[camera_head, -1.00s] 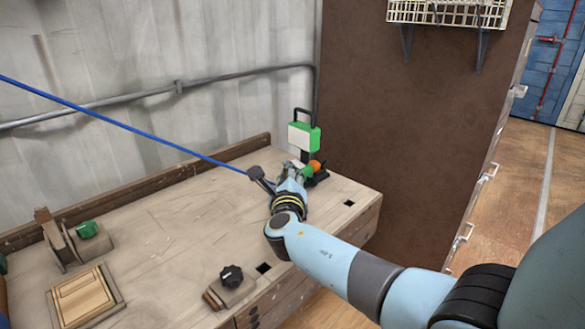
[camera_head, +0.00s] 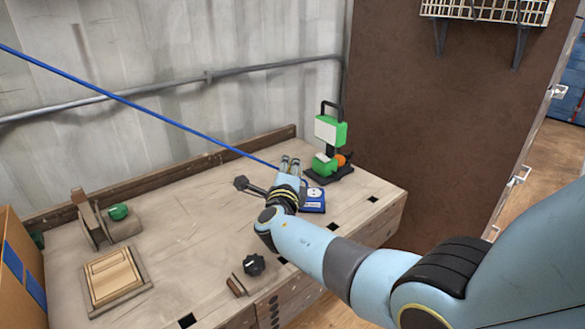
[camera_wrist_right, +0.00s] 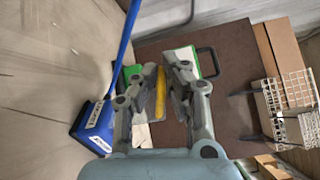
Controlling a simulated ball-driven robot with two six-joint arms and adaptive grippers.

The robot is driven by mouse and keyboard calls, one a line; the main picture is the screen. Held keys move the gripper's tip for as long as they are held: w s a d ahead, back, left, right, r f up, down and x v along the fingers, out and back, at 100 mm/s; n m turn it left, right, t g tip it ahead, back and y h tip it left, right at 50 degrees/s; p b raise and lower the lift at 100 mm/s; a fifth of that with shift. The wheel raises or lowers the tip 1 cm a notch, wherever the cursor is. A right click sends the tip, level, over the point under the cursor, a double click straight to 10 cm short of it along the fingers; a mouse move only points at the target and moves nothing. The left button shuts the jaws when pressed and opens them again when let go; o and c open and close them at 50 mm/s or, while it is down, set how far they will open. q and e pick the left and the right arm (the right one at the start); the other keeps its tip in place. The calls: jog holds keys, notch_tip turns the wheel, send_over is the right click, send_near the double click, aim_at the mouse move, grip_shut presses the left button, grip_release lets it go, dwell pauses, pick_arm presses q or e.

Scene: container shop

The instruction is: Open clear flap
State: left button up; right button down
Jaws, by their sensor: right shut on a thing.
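My right gripper (camera_head: 290,162) is over the back right of the workbench, just left of the green device. In the right wrist view its two fingers (camera_wrist_right: 158,85) stand on either side of a yellow strip (camera_wrist_right: 160,93) with a pale, see-through-looking panel (camera_wrist_right: 142,125) beside it. This looks like the clear flap, held between the fingers, though the contact is partly hidden. In the head view the fingers and wrist hide the flap. My left gripper is not in view.
A green device (camera_head: 330,130) with a black handle stands right of the gripper. A blue box (camera_head: 314,203) with a blue line (camera_head: 140,108) is close by, also in the wrist view (camera_wrist_right: 95,125). A brown cabinet (camera_head: 430,130) bounds the right. The bench middle (camera_head: 185,215) is clear.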

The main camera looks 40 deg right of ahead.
jog(key=shift+s+a+f, duration=0.15)
jog(key=shift+s+f, duration=0.05)
jog(key=shift+f, duration=0.35)
dwell(0.4)
jog(key=c, duration=1.4)
grip_release()
jog(key=shift+r, duration=0.1)
jog(key=shift+c, duration=0.2)
jog(key=shift+d, duration=0.2)
jog(key=shift+w+r, duration=0.15)
jog(key=shift+r, duration=0.05)
jog(key=shift+f, duration=0.1)
jog(key=p+v, duration=0.5)
jog(key=v, duration=0.7)
jog(key=shift+s+a, duration=0.2)
jog(key=shift+s, duration=0.05)
